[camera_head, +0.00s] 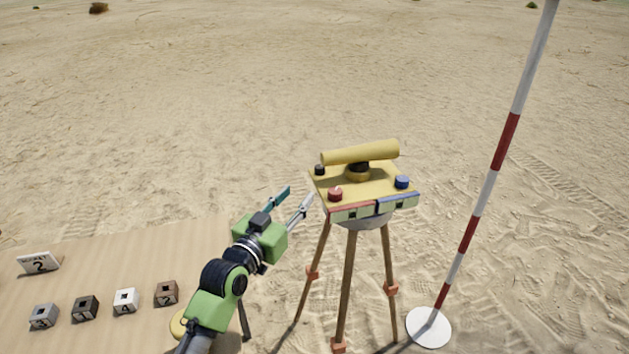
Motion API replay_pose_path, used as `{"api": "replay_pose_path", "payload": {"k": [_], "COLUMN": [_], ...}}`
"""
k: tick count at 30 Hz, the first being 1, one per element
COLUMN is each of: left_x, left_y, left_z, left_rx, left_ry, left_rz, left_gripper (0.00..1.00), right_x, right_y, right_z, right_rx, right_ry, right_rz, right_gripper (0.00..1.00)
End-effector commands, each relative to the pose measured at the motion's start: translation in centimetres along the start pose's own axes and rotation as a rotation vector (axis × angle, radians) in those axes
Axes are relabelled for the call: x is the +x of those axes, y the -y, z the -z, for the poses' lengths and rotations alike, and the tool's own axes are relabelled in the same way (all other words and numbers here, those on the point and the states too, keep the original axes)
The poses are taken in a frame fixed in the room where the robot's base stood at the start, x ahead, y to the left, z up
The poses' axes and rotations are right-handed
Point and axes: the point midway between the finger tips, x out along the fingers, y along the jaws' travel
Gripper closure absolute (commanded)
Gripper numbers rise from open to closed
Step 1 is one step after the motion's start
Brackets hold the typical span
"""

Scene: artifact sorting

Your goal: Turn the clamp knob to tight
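A yellow surveying instrument (360,152) stands on a yellow plate (375,187) on top of a wooden tripod (347,285). The plate carries a red knob (335,194) at its front left, a blue knob (402,182) at its right and a small black knob (320,170) at its back left. I cannot tell which one is the clamp knob, or how it is set. Red and blue label strips run along the plate's front edges; their writing is too small to read. My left gripper (300,195) is open and empty, just left of the plate, apart from the knobs. My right gripper is out of view.
A red and white pole (487,187) on a white round base (429,328) stands right of the tripod. A wooden table (130,255) at the left holds several small cubes (125,301) and a sign with a question mark (38,263). Open sand lies behind.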

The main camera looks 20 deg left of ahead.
Motion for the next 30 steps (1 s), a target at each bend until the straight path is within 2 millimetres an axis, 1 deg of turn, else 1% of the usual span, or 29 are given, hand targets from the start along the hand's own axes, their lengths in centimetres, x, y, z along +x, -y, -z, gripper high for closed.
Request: {"api": "replay_pose_path", "payload": {"k": [2, 5, 9, 11, 15, 21, 24, 30], "left_x": [0.7, 1.5, 3.7, 4.8, 7.4, 10.8, 12.2, 13.8], "left_y": [0.1, 0.1, 0.1, 0.1, 0.1, 0.0, 0.1, 0.1], "left_z": [0.5, 0.8, 0.9, 0.9, 0.9, 0.8, 0.8, 0.8], "left_rx": [-0.003, -0.004, -0.004, -0.004, -0.004, -0.004, -0.002, -0.002], "left_ry": [-0.014, -0.017, -0.015, -0.016, -0.015, -0.014, -0.014, -0.014], "left_rz": [0.002, 0.001, 0.001, 0.002, 0.001, 0.0, 0.001, 0.001], "left_gripper": [0.65, 0.65, 0.65, 0.65, 0.65, 0.65, 0.65, 0.65], "right_x": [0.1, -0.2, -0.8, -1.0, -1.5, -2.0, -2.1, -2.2], "right_y": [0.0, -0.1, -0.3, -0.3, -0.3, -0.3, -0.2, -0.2], "right_z": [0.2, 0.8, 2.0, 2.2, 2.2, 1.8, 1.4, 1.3], "right_rx": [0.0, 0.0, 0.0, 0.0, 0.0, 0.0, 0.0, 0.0], "right_ry": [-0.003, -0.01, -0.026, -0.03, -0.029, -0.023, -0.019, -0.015], "right_rz": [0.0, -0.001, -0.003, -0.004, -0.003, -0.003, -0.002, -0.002], "right_gripper": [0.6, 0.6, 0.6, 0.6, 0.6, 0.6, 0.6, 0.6]}}
